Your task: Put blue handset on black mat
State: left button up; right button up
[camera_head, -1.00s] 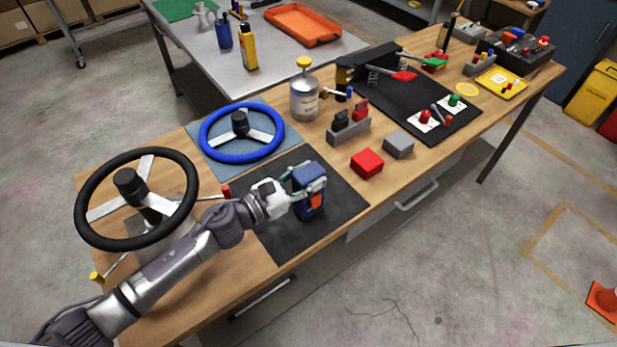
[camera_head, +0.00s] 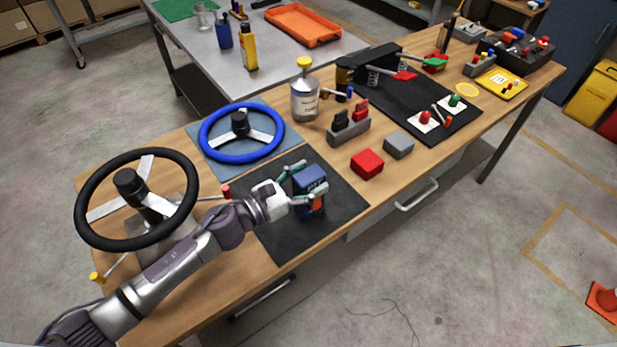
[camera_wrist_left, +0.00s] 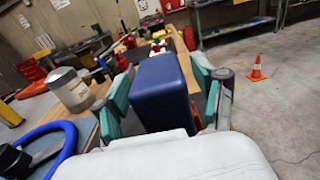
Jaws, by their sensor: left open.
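The blue handset (camera_head: 310,182) stands upright on the black mat (camera_head: 283,235) in the head view, with a small orange patch low on its front. It also shows between the fingers in the left wrist view (camera_wrist_left: 164,90). My left gripper (camera_head: 307,182) is open around the handset's upper part, with one finger on each side. In the left wrist view its teal fingers stand spread, with gaps beside the handset. The lower part of the handset is partly hidden by a finger. My right gripper is not in view.
A blue steering wheel (camera_head: 241,133) and a black steering wheel (camera_head: 137,199) stand left of the mat. A red block (camera_head: 367,164), a grey block (camera_head: 399,145) and a silver canister (camera_head: 305,97) are to the right and behind. The mat's front part is bare.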

pick_arm(q)
jog(key=b+v, duration=0.4)
jog(key=v, duration=0.8)
